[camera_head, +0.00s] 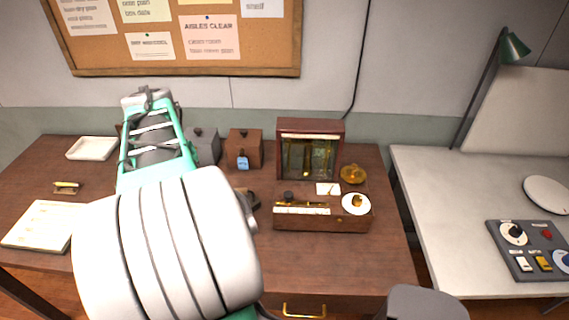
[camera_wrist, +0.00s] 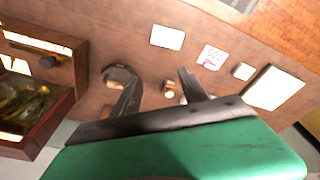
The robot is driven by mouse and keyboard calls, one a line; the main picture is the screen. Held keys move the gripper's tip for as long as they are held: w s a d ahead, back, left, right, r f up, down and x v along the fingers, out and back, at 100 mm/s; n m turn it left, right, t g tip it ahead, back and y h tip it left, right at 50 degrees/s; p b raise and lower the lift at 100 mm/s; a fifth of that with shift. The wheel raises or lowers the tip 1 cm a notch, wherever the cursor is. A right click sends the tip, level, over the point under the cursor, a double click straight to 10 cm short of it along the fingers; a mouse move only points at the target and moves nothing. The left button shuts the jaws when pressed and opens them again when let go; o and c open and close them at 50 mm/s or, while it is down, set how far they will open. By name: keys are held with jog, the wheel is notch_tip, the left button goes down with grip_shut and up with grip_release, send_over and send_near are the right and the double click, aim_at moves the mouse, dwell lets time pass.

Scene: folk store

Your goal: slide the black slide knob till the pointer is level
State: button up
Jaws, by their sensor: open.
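A wooden instrument (camera_head: 330,222) stands near the middle of the brown desk, with a tall glass-fronted case at its back. The black slide knob (camera_head: 289,196) sits at the left of its low front deck, over a pale strip. The knob also shows at the left of the wrist view (camera_wrist: 47,62). Brass parts (camera_head: 305,160) show behind the glass, but the pointer and its tilt are too small to tell. My gripper (camera_wrist: 158,74) is open and empty, off to the side of the instrument and apart from the knob. My arm hides most of it in the head view.
A brass dial (camera_head: 356,203) is right of the knob, and an amber round object (camera_head: 352,174) stands beside the case. A brown box (camera_head: 245,148) and a grey box (camera_head: 204,146) stand behind. A dark round object (camera_wrist: 120,75) lies by one finger. Desk front is clear.

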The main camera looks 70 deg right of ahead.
jog(key=s+d+f+m+g+y, duration=0.1)
jog(key=s+d+m, duration=0.3)
jog(key=s+d, duration=0.8)
jog(key=m+p, duration=0.1)
jog(key=m, duration=0.2)
send_near(289, 194)
jog(key=shift+w+d+y, duration=0.1)
jog(key=shift+d+y, duration=0.2)
jog(key=shift+w+f, duration=0.1)
jog(key=shift+f, duration=0.45)
notch_tip(289, 194, down, 9)
jog(key=b, duration=0.5)
jog(key=shift+r, duration=0.35)
jog(key=shift+f, duration=0.1)
